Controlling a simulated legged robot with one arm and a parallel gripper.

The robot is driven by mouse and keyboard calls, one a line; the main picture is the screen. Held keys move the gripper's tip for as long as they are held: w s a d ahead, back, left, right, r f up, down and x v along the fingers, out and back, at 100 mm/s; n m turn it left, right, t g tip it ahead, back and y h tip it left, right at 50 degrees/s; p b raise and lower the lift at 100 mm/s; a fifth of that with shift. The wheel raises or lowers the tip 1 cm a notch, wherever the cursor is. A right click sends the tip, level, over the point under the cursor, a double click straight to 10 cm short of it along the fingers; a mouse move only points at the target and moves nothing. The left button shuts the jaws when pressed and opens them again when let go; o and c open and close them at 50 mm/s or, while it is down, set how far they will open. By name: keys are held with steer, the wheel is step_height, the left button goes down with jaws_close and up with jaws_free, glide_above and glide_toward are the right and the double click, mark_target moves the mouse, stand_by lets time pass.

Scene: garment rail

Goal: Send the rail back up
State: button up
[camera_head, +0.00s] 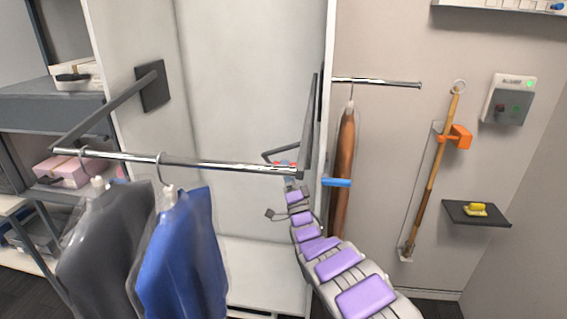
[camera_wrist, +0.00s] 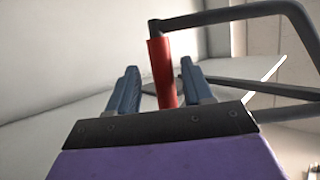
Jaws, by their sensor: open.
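The pull-down rail (camera_head: 215,165) is a chrome bar on dark grey swing arms (camera_head: 110,108), hanging low in front of the white wardrobe. A dark jacket (camera_head: 105,245) and a blue jacket (camera_head: 185,250) hang from its left half. A dark bent handle (camera_wrist: 235,14) with a red grip (camera_wrist: 162,72) shows in the wrist view. My gripper (camera_wrist: 160,75) is open, with one blue-grey finger on each side of the red grip. I cannot tell whether either finger touches it. In the head view my gripper is small and partly hidden near the rail's right end.
A brown garment (camera_head: 344,170) hangs on a short fixed rail (camera_head: 380,82) right of the wardrobe. A wooden pole (camera_head: 432,180), a control box (camera_head: 508,99) and a small dark shelf (camera_head: 476,212) are on the right wall. Shelving with boxes (camera_head: 70,172) stands at left.

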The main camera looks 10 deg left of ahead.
steer(key=shift+x, duration=1.95)
steer(key=shift+c, duration=0.5)
jaws_close()
